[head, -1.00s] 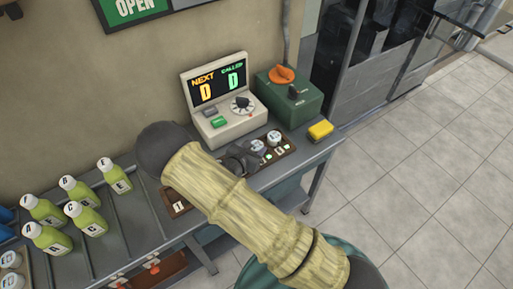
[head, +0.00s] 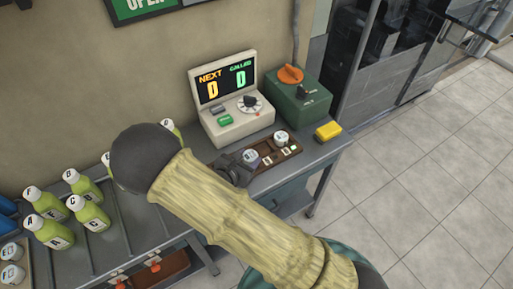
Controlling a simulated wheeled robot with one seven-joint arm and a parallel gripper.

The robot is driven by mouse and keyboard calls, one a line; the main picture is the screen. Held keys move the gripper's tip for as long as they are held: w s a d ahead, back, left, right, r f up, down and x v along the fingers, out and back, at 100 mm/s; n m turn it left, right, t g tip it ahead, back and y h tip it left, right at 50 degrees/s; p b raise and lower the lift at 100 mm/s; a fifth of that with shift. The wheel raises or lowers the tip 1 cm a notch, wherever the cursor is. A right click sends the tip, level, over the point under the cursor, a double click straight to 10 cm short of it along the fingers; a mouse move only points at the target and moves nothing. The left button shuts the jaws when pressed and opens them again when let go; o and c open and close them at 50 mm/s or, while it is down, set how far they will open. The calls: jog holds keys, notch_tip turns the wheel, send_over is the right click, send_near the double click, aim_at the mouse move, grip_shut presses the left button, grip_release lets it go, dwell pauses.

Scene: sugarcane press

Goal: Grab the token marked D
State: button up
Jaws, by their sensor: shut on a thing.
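My gripper (head: 234,167) is over the dark token rack (head: 292,148) on the counter, its dark fingers partly hidden behind my arm. It is shut on a white round token (head: 250,157) at its right side. The letter on this token is too small to read. A second white token (head: 281,138) stands in the rack to the right, apart from the gripper, its mark also unclear. The left part of the rack is hidden by my arm.
Several lettered green bottles (head: 90,214) stand at left.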

jog(key=s+a, duration=0.1)
jog(key=s, duration=0.2)
jog(key=s+a, duration=0.2)
jog(key=s+a+b, duration=0.1)
jog(key=s, duration=0.2)
jog(key=shift+s+a, duration=0.35)
jog(key=shift+a, duration=0.05)
